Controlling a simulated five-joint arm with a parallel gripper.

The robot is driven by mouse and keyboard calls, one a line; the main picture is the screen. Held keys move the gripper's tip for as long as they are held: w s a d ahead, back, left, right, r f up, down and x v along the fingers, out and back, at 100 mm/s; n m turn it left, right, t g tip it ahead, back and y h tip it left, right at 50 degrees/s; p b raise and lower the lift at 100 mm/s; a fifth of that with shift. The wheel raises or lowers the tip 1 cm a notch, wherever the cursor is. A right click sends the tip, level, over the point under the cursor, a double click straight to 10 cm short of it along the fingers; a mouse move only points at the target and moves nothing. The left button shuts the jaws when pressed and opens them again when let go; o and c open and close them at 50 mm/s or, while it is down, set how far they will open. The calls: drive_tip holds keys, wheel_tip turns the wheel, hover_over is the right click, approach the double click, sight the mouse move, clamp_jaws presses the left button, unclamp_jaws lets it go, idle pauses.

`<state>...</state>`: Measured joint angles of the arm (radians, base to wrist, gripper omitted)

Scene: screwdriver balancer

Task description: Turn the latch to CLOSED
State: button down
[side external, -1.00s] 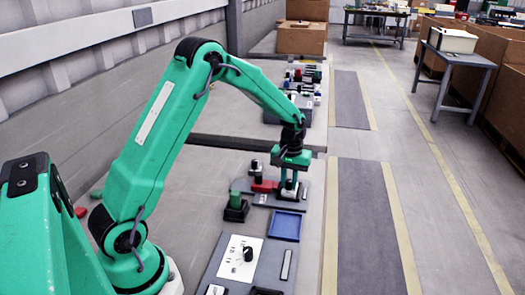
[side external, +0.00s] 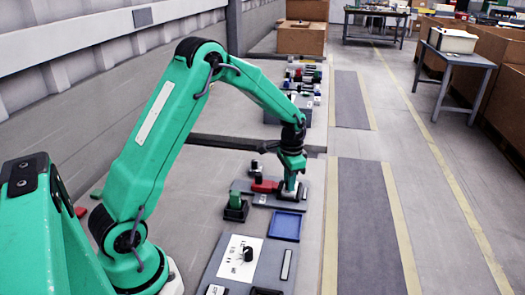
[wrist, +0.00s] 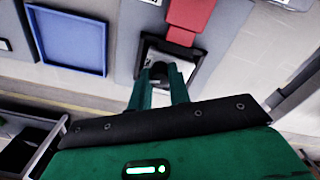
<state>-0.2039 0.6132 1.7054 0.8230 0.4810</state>
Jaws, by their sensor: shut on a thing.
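My gripper (side external: 290,192) points straight down over a grey base plate (side external: 262,199) in the side view. In the wrist view my gripper's two green fingers (wrist: 162,84) are shut on a black knob (wrist: 176,70), which I take to be the latch handle. The knob stands on a dark-framed, pale plate (wrist: 190,62). A red block (side external: 264,186) lies just left of my gripper in the side view; it also shows in the wrist view (wrist: 190,18). The fingers hide part of the knob. I cannot read any OPEN or CLOSED mark.
A blue tray (side external: 286,227) lies in front of the base plate; a green block in a black holder (side external: 236,208) stands to its left. Nearer the camera is a panel with a white plate (side external: 240,256) and a black knob. Open floor lies to the right.

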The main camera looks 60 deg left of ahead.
drive_tip(key=shift+m, duration=1.6)
drive_tip(key=c, duration=1.3)
unclamp_jaws()
drive_tip(key=shift+r, duration=3.95)
